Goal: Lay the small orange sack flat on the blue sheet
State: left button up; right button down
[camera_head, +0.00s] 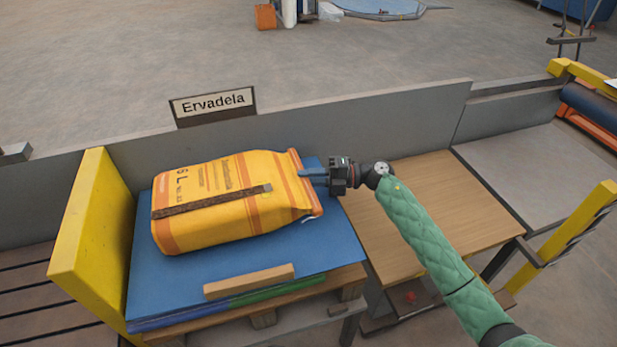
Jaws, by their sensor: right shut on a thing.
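The small orange sack (215,219) lies on its broad side on the blue sheet (178,289), with a dark brown strip (212,200) across its upper face. My right gripper (312,175) is shut on the sack's right end, at the orange-banded edge. My right arm in its green quilted sleeve reaches in from the lower right. The sack's underside is hidden. My left gripper does not show.
A wooden block (249,281) lies on the sheet's front edge. A yellow panel (82,235) stands at the left, and a grey wall (400,110) with an "Ervadela" sign (213,105) runs behind. A bare wooden tabletop (450,205) is at the right.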

jog(key=c, duration=1.2)
grip_release()
jog(key=shift+r, duration=0.1)
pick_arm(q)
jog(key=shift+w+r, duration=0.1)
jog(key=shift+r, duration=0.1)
pick_arm(e)
jog(key=shift+d, duration=0.45)
jog(key=d+b, duration=0.1)
jog(key=d, duration=0.5)
jog(key=shift+w, duration=0.15)
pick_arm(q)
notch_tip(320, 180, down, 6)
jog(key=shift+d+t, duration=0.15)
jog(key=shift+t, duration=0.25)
pick_arm(e)
jog(key=shift+d, duration=0.45)
